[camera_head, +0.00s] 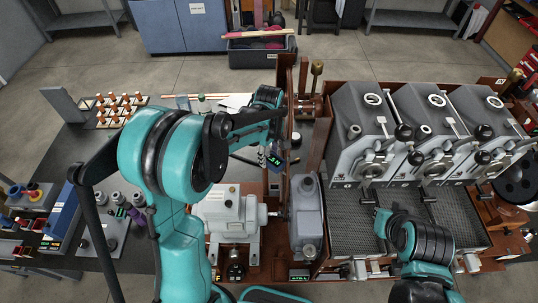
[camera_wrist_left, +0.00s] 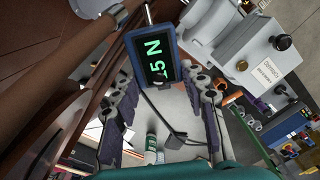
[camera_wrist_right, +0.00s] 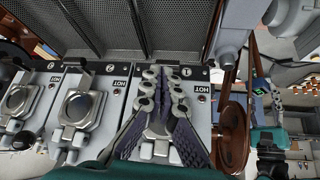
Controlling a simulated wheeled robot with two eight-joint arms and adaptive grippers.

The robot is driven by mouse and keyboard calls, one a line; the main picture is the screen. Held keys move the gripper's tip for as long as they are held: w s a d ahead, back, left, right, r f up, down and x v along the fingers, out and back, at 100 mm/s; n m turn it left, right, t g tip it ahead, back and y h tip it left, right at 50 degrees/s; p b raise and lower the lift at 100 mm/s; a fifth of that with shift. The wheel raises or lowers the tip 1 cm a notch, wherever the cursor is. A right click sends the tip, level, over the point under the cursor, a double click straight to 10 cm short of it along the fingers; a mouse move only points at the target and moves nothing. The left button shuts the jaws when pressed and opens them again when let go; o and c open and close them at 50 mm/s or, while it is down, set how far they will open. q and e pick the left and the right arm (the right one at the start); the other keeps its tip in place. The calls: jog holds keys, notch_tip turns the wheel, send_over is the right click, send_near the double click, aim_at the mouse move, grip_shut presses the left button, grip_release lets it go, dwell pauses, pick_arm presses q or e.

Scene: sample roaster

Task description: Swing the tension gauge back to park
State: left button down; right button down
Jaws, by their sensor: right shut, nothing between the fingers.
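The tension gauge (camera_wrist_left: 154,58) is a small blue-framed box on a thin metal rod, with a green display ending in "5 N". It also shows small in the head view (camera_head: 277,158). My left gripper (camera_wrist_left: 165,84) is open, its fingertips at either side of the gauge's lower end. I cannot tell whether either finger touches it. In the head view my left gripper (camera_head: 268,150) is partly hidden by its arm. My right gripper (camera_wrist_right: 164,74) is shut and empty in front of the grey roaster units. It also shows in the head view (camera_head: 380,216).
Three grey roaster units (camera_head: 364,120) with HOT labels stand at the right, beside mesh trays (camera_head: 355,232). A brown upright frame (camera_head: 284,90) stands close to the gauge. A pale machine (camera_head: 232,212) sits nearer me. A rack of orange-topped pieces (camera_head: 122,108) is at left.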

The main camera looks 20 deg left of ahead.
pick_arm(q)
jog(key=shift+m, duration=0.3)
jog(key=m+b, duration=0.1)
jog(key=m, duration=0.1)
jog(key=m+b, duration=0.1)
jog(key=shift+s+a+f+m, duration=0.1)
jog(key=shift+s+a+m, duration=0.1)
jog(key=shift+s+m, duration=0.15)
jog(key=m+b, duration=0.1)
jog(key=m, duration=0.1)
jog(key=m+b, duration=0.1)
jog(key=m, duration=0.2)
jog(key=shift+s+a+m, duration=0.15)
jog(key=shift+a+m, duration=0.1)
jog(key=shift+a, duration=0.15)
jog(key=m, duration=0.3)
jog(key=a+m+b, duration=0.1)
jog(key=m, duration=0.3)
jog(key=m+b, duration=0.1)
jog(key=m, duration=0.3)
jog(key=shift+w+a, duration=0.2)
jog(key=shift+a, duration=0.1)
jog(key=c, duration=0.8)
grip_release()
jog(key=shift+c, duration=0.2)
jog(key=shift+r, duration=0.2)
